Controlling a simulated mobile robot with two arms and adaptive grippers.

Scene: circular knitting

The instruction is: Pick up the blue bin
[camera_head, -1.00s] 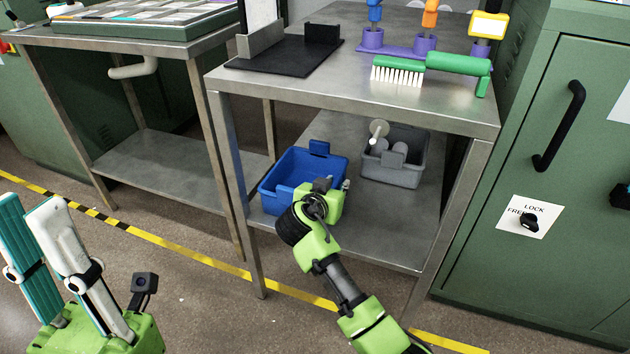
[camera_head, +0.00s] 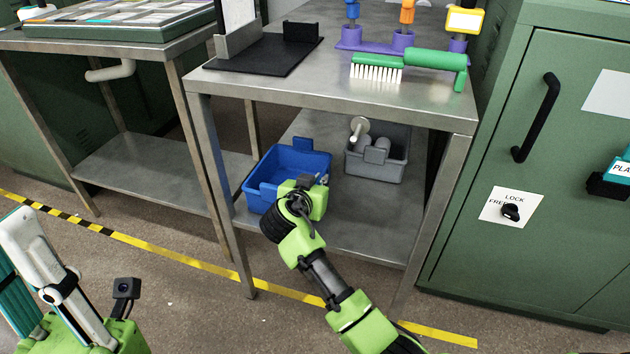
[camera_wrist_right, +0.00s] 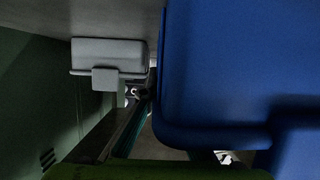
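The blue bin (camera_head: 262,171) sits on the lower shelf of the middle metal table, towards its left front. It is an open-topped tub with a raised tab at its back. My right gripper (camera_head: 308,192) is at the bin's front right edge and covers part of it. The bin's blue wall (camera_wrist_right: 225,75) fills the right of the right wrist view, very close. The right fingertips are mostly hidden, so I cannot tell their opening or any grip. My left gripper (camera_head: 14,250) is at the lower left, away from the bin, its teal and white fingers apart and empty.
A grey bin (camera_head: 376,168) with pale cylindrical parts stands right of the blue bin; it shows in the wrist view (camera_wrist_right: 108,54). The tabletop (camera_head: 420,100) is above the shelf, with table legs at both sides. A green cabinet (camera_head: 540,130) stands at right.

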